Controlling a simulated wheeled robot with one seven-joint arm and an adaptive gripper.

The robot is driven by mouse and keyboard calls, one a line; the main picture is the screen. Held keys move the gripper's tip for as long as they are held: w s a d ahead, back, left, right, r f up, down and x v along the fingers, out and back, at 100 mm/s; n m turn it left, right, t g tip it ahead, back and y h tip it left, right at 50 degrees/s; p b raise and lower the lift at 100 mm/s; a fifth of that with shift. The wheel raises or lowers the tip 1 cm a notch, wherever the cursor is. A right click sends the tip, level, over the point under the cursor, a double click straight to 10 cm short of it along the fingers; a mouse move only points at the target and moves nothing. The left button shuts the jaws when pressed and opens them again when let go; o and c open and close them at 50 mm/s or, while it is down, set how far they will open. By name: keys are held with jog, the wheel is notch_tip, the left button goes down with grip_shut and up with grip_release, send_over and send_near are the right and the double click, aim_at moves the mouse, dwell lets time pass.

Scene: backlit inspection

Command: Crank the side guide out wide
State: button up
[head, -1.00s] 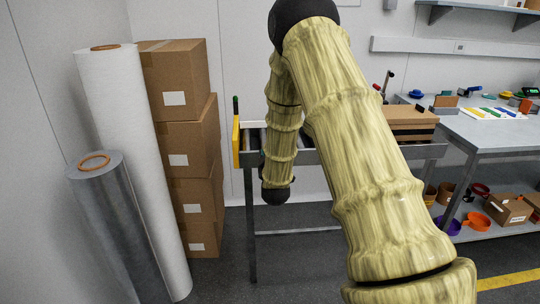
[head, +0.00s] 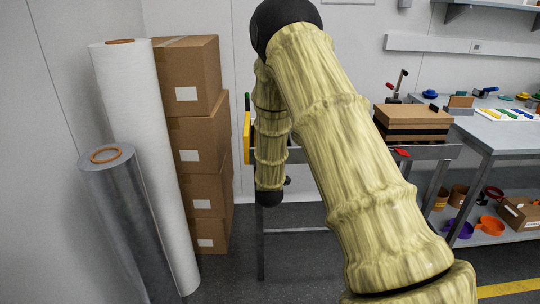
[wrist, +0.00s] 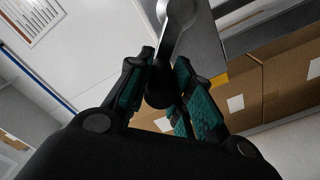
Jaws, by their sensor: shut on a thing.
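In the wrist view my gripper (wrist: 163,60) is shut on the dark crank knob (wrist: 160,92), with a teal-padded finger on each side. The knob sits at the end of a grey metal crank arm (wrist: 178,25) that runs up out of the picture. In the head view my arm hides the gripper and the crank. A yellow plate (head: 247,138), perhaps part of the side guide, stands upright at the left end of a metal-framed conveyor (head: 430,152). A yellow patch (wrist: 219,77) also shows beside the crank in the wrist view. The guide's width cannot be judged.
Stacked cartons (head: 195,150), a tall white roll (head: 150,160) and a grey film roll (head: 128,215) stand to the left. A brown and black stack (head: 412,122) lies on the conveyor's right end. A workbench (head: 490,130) stands at the right.

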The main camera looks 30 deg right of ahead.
jog(key=shift+w+a+f, duration=0.2)
jog(key=shift+a+f, duration=0.2)
jog(key=shift+f, duration=0.05)
jog(key=shift+w+a+f+b, duration=0.15)
jog(key=shift+f+b, duration=0.15)
jog(key=shift+f, duration=0.25)
jog(key=shift+w+a+f+b, duration=0.1)
jog(key=shift+a+f+b, duration=0.15)
jog(key=shift+f, duration=0.3)
jog(key=shift+w+a+f+b, duration=0.1)
jog(key=shift+f+b, duration=0.2)
jog(key=shift+f, duration=0.25)
jog(key=shift+s+d+f+b, duration=0.15)
jog(key=shift+f+b, duration=0.6)
jog(key=shift+f, duration=0.65)
jog(key=shift+s+d+f, duration=0.1)
jog(key=shift+f, duration=0.2)
jog(key=shift+c, duration=0.2)
